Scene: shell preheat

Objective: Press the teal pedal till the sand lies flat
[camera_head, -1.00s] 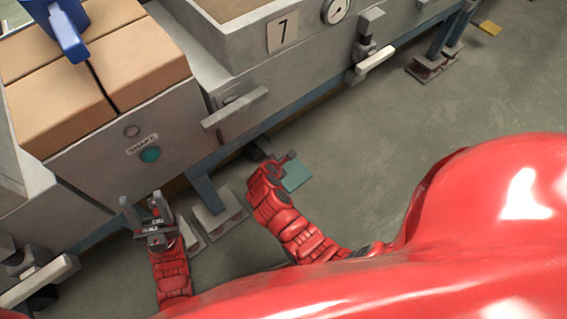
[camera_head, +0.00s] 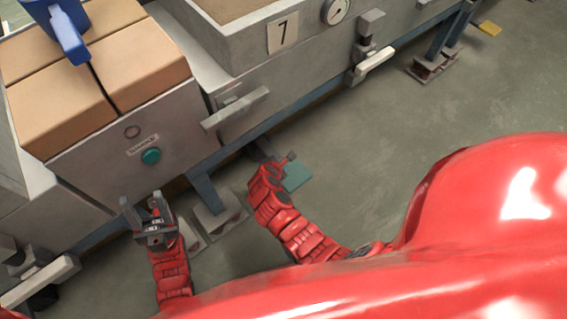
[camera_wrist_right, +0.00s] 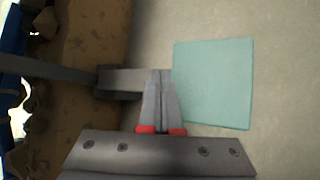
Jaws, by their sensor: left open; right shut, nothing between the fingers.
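The teal pedal (camera_head: 296,177) is a flat square plate low by the floor, in front of the grey machine. In the right wrist view the teal pedal (camera_wrist_right: 212,85) fills the area right of the fingertips. My right gripper (camera_wrist_right: 160,80) is shut and empty, its tips beside the pedal's left edge; whether they touch it is unclear. In the head view the right arm hides part of that area. My left gripper (camera_head: 140,203) is open and empty at the lower left. A box marked 7 (camera_head: 240,45) has a grey-brown fill, cut off by the frame; its levelness cannot be judged.
Grey handles (camera_head: 235,107) jut from the machine front. A dark bar (camera_wrist_right: 45,68) lies left of the right fingertips. Open floor (camera_head: 400,120) spreads to the right.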

